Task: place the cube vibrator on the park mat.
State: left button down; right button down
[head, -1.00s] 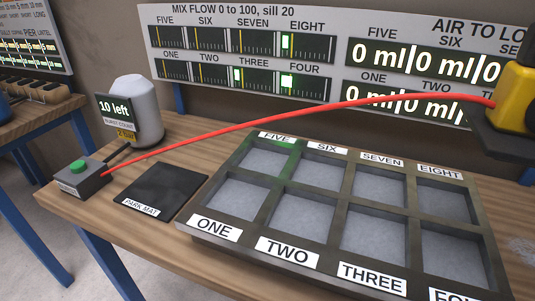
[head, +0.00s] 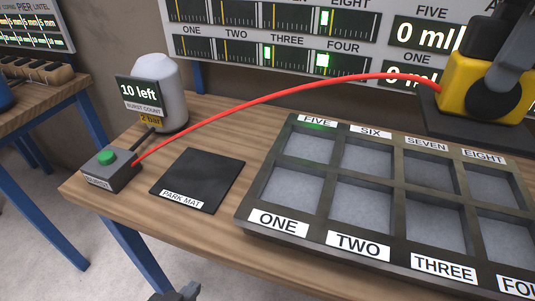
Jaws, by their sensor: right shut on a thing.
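The cube vibrator (head: 455,80) is a yellow block with a black round side and a dark base plate, at the upper right in the head view. My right gripper (head: 505,70) is shut on it; its fingertips are hard to make out. It appears held up beyond the SEVEN and EIGHT cells. A red hose (head: 270,98) arcs from it to a grey box. The park mat (head: 200,176) is a bare black square on the bench, left of the tray. My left gripper (head: 176,292) barely shows at the bottom edge; its jaws cannot be made out.
A dark tray (head: 395,255) of labelled cells fills the bench's right. The grey button box (head: 110,168) and a pale tank (head: 170,85) with a "10 left" display stand left of the mat. Display panels (head: 270,58) stand behind. The mat is clear.

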aim_at(211, 179)
jog(key=i+j+u, duration=0.1)
jog(key=j, duration=0.25)
jog(key=i+j+u, duration=0.1)
jog(key=j, duration=0.3)
jog(key=i+j+u, duration=0.15)
jog(key=j, duration=0.2)
jog(key=i+j+u, duration=0.1)
jog(key=j, duration=0.25)
